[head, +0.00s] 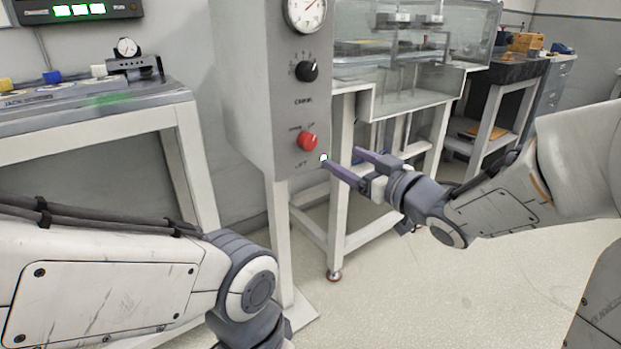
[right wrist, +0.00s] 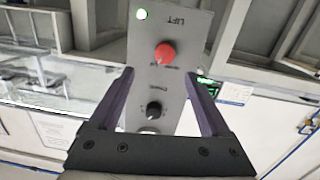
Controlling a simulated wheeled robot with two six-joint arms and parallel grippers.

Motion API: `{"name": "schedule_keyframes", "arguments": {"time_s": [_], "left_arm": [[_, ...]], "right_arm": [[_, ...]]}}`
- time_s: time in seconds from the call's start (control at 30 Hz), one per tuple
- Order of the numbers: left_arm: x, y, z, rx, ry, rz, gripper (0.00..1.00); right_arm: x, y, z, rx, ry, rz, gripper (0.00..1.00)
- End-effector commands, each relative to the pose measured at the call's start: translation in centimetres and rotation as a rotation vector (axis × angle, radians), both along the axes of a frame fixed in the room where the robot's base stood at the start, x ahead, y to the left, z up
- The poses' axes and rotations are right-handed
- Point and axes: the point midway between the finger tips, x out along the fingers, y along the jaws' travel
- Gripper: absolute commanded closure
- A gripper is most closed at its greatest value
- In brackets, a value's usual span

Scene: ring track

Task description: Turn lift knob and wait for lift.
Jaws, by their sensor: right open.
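The red lift knob (head: 307,141) is on the front of a grey control box (head: 247,90), with "LIFT" lettered below it. A small lit lamp (head: 323,158) shows near the box's lower right edge. My right gripper (head: 341,160) is open and empty, to the right of and a little below the red knob, apart from it. In the right wrist view the red knob (right wrist: 165,53) sits beyond and between the two open purple fingers, with the lit lamp (right wrist: 141,14) farther off. My left arm shows at lower left, but its gripper is out of view.
A black knob (head: 307,71) and a round gauge (head: 306,12) are higher on the box. A clear-walled tank (head: 400,95) on a white frame stands behind my right gripper. A bench (head: 100,115) is at left. Floor in front is clear.

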Motion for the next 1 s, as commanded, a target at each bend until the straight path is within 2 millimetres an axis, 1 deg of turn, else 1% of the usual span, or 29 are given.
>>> {"name": "schedule_keyframes", "arguments": {"time_s": [0.03,0.17,0.27,0.37,0.5,0.7,0.8,1.0], "left_arm": [[0.0,0.0,-1.4,-0.001,-0.001,0.000,0.00],[0.0,0.0,-1.8,-0.001,-0.001,0.000,0.00],[0.0,0.0,-2.0,-0.001,-0.001,0.000,0.00],[0.0,0.0,-2.5,-0.001,-0.001,0.000,0.00],[0.0,0.0,-3.4,-0.001,-0.001,0.000,0.00],[0.0,0.0,-4.4,-0.001,-0.001,0.000,0.00],[0.0,0.0,-4.7,-0.001,-0.001,0.000,0.00],[0.0,0.0,-4.8,-0.001,-0.001,0.000,0.00]], "right_arm": [[0.1,0.0,-1.1,0.011,-0.014,0.012,0.19],[0.1,0.5,-1.0,0.028,-0.037,0.041,0.19],[0.6,1.3,-0.9,0.030,-0.040,0.052,0.19],[1.8,2.5,-0.9,0.029,-0.040,0.057,0.19],[3.9,4.3,-1.0,0.029,-0.040,0.059,0.19],[6.7,6.2,-1.0,0.030,-0.039,0.056,0.19],[7.7,6.7,-0.9,0.029,-0.038,0.054,0.19],[8.4,7.2,-0.8,0.029,-0.037,0.051,0.19]]}}
